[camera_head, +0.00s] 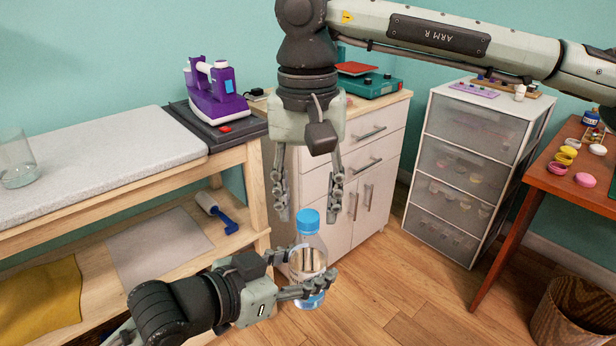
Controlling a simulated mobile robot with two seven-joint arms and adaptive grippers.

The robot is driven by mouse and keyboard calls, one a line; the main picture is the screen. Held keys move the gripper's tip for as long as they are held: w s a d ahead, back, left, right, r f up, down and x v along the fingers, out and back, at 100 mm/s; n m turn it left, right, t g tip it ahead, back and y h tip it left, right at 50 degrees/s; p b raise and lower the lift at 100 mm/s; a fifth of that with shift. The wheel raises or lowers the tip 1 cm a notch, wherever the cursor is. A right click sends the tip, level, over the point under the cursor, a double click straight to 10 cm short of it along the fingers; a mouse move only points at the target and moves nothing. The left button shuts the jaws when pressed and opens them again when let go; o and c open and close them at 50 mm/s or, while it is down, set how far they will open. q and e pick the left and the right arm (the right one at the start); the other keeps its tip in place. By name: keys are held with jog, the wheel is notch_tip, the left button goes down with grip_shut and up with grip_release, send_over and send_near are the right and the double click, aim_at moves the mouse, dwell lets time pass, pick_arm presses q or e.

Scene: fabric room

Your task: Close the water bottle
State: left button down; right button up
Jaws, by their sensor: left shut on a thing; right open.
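A clear water bottle (308,250) with a blue cap (309,221) stands upright in the lower middle of the head view. The cap sits on the bottle's neck; whether it is screwed tight cannot be told. My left gripper (312,270) comes in from the lower left and is shut around the bottle's body, with its fingers on either side. My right gripper (308,203) hangs pointing down from above. Its fingers are open and apart, just above and around the level of the cap, with no visible contact with it.
An ironing table (90,165) with a purple iron (215,92) stands at the left, a glass (16,160) at its edge. A white cabinet (375,150) and a drawer unit (470,160) stand behind. A brown table (565,180) and a wicker basket (575,315) are at the right.

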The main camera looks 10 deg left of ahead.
pick_arm(q)
jog(key=shift+r, duration=0.1)
pick_arm(e)
jog(key=shift+f, duration=0.45)
jog(key=shift+c, duration=0.2)
